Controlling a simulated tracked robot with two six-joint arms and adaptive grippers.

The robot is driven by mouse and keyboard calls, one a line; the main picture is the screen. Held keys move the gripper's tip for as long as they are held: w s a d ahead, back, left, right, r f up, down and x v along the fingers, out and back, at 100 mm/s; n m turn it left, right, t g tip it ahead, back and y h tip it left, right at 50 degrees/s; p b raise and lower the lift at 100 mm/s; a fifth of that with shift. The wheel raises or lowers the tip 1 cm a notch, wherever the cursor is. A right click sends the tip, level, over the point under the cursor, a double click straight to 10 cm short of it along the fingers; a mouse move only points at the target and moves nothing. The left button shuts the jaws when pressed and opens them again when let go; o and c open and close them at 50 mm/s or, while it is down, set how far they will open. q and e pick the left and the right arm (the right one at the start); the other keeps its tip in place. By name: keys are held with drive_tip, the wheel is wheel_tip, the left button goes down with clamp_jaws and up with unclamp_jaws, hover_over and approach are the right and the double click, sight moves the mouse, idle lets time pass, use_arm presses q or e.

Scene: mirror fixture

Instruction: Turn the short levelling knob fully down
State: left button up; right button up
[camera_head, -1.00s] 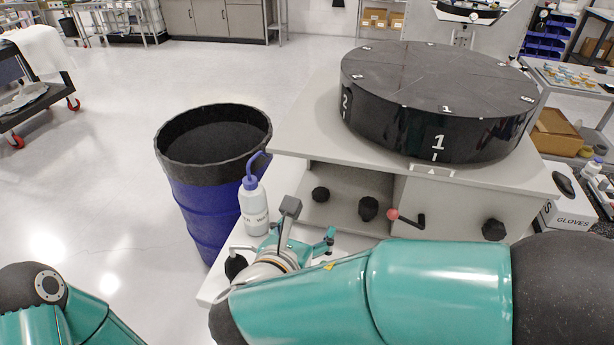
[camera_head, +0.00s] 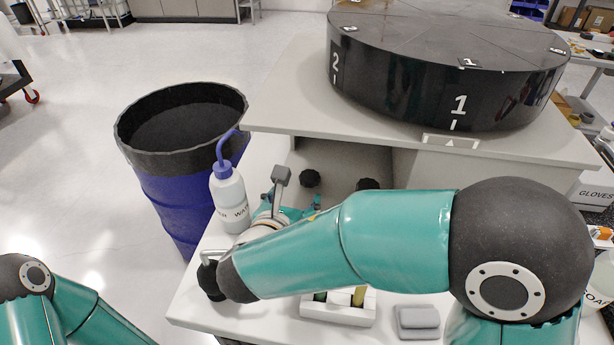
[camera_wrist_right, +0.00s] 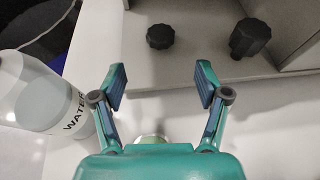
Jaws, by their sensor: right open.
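The short levelling knob, black and lobed, (camera_head: 310,178) sits at the left of the recess under the round table in the head view. It also shows at the top of the right wrist view (camera_wrist_right: 160,36). A taller black knob (camera_wrist_right: 250,38) stands to its right; in the head view this taller knob (camera_head: 368,184) is partly hidden by my right arm. My right gripper (camera_wrist_right: 160,84) is open and empty, its fingers apart and short of the short knob, which lies ahead between their lines. In the head view the right gripper (camera_head: 291,208) is partly hidden. My left gripper is out of view.
A white water bottle with a blue cap (camera_head: 230,198) stands close left of my right gripper. A blue drum (camera_head: 170,205) is farther left. The bench top (camera_head: 285,95) overhangs the knobs, with a black numbered turntable (camera_head: 440,85) on it. A grey block (camera_head: 417,318) lies at the front.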

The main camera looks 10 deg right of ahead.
sight(308, 176)
drive_tip(key=p+x, duration=0.1)
drive_tip(key=x, duration=1.1)
drive_tip(key=shift+f, duration=0.1)
drive_tip(key=c, duration=1.2)
drive_tip(key=shift+a+m+g+h, duration=0.2)
drive_tip(key=shift+m+g+h, duration=0.3)
drive_tip(key=shift+m+h, duration=0.25)
drive_tip(key=shift+m+g+h, duration=0.7)
drive_tip(key=shift+m+h, duration=0.05)
drive_tip(key=shift+m, duration=0.1)
drive_tip(key=o, duration=1.2)
